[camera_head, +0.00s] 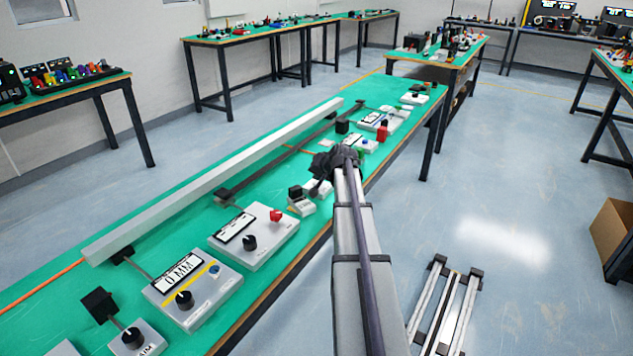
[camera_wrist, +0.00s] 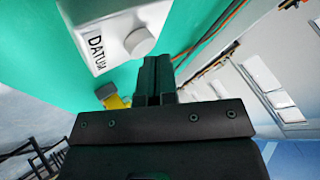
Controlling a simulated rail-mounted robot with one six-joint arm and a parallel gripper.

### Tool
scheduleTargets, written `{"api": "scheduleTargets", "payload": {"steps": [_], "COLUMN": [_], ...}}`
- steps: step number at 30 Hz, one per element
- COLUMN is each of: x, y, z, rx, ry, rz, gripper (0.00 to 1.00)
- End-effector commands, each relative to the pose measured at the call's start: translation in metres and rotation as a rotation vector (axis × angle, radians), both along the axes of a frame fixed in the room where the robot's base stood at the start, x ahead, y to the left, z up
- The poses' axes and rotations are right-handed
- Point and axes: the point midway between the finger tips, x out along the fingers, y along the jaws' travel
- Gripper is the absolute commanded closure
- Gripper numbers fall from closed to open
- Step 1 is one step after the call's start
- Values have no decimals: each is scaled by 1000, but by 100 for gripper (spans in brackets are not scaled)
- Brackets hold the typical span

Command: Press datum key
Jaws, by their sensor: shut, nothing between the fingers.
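In the wrist view a white box (camera_wrist: 108,22) on the green bench top carries the black word DATUM. In the head view my gripper (camera_head: 337,162) is over the front part of the long green bench. I cannot clearly make out the datum key in the head view; my arm may hide it.
The long green bench (camera_head: 60,255) holds a long pale rail (camera_head: 215,180) and several control boxes. One box has a display reading 0 MM (camera_head: 182,270); another has a red knob (camera_head: 276,215). A yellow piece (camera_wrist: 114,101) lies near the fingers in the wrist view.

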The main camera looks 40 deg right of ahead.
Motion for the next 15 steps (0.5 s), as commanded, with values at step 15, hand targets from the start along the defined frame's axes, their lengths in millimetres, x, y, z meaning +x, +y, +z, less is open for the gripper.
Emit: {"api": "scheduleTargets", "payload": {"steps": [15], "x": [0], "y": [0], "z": [13], "rx": [0], "ry": [0], "rz": [0], "gripper": [100]}}
